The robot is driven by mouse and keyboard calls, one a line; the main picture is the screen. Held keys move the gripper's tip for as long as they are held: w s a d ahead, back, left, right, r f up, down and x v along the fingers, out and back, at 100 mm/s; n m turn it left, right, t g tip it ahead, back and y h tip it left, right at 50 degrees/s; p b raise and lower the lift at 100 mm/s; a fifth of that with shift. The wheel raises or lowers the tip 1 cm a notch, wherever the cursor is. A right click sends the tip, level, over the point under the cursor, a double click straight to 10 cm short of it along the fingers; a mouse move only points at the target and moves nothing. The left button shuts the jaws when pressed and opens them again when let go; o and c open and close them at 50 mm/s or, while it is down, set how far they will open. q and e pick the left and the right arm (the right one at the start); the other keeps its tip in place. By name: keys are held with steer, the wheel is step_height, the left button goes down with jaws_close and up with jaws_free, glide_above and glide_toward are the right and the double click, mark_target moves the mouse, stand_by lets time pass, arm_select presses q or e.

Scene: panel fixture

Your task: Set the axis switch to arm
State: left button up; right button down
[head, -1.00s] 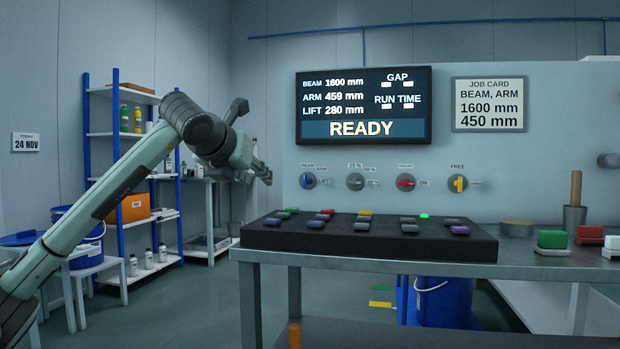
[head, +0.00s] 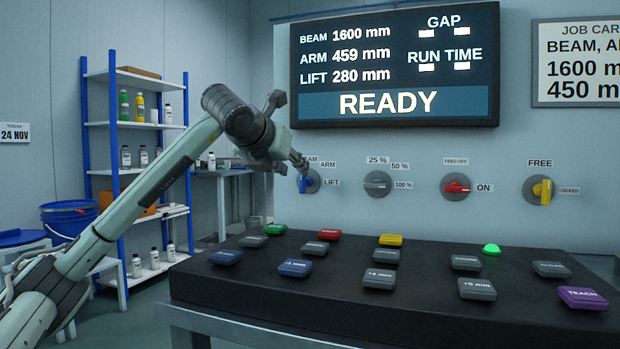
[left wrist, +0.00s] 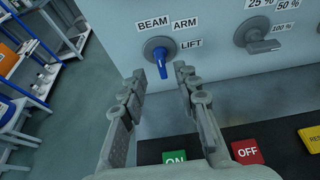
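The axis switch is a round grey knob with a blue handle (head: 306,184) on the panel, labelled BEAM, ARM and LIFT. It also shows in the left wrist view (left wrist: 161,62), where the blue handle stands nearly upright in the picture; I cannot tell which label it points to. My left gripper (head: 302,164) is in front of the switch and partly covers it and the BEAM label in the head view. In the left wrist view the gripper's fingers (left wrist: 161,78) are apart, with the handle seen between their tips and nothing held. Contact is not visible. My right gripper is out of view.
A black console (head: 400,300) with several coloured buttons juts out below the switch. Other knobs stand to the right: a grey one (head: 377,183), a red one (head: 457,187) and a yellow one (head: 542,190). The screen (head: 394,65) reads ARM 459 mm, READY.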

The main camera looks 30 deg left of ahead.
mark_target(301, 176)
arm_select(q)
steer(key=x, duration=0.7)
steer(key=shift+w+a, duration=0.1)
jaws_close()
